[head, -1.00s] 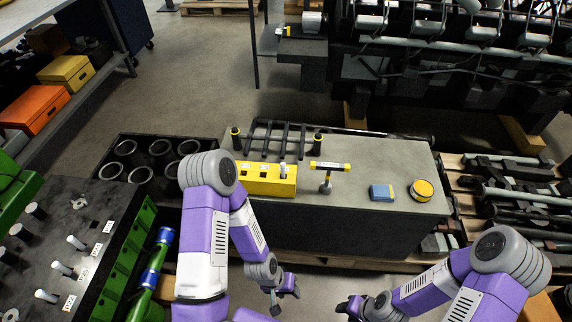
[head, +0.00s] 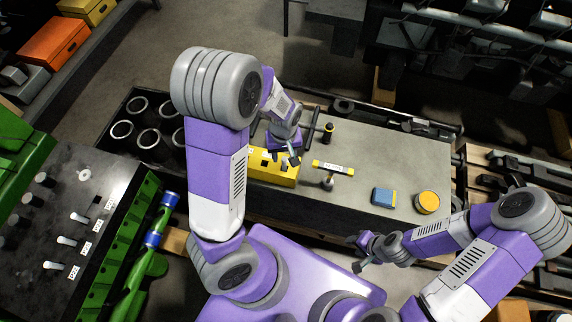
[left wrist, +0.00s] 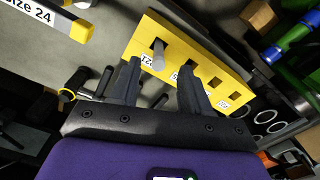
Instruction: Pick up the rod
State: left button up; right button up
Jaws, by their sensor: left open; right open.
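A short grey rod (left wrist: 158,54) stands in an end hole of a yellow block (left wrist: 205,75) with several labelled holes. In the left wrist view my left gripper (left wrist: 158,70) is open, its two fingers on either side of the rod's line; I cannot tell how far above it they are. In the head view the yellow block (head: 262,170) sits on the grey workbench, and my left gripper (head: 290,160) is over its right end and hides the rod there. My right gripper (head: 360,252) is open and empty, in front of the bench.
A blue sponge-like block (head: 383,197) and a round yellow item (head: 428,202) lie further right. Dark bars lie behind the block. The bench top (head: 400,155) is clear around the middle.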

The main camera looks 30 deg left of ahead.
aim_at(284, 159)
pick_arm(q)
jog(key=f+b, duration=0.1)
jog(key=f, duration=0.1)
jog(key=f+b, duration=0.1)
jog(key=f, duration=0.2)
jog(key=shift+w+a+f, duration=0.15)
jog(key=shift+w, duration=0.05)
grip_shut()
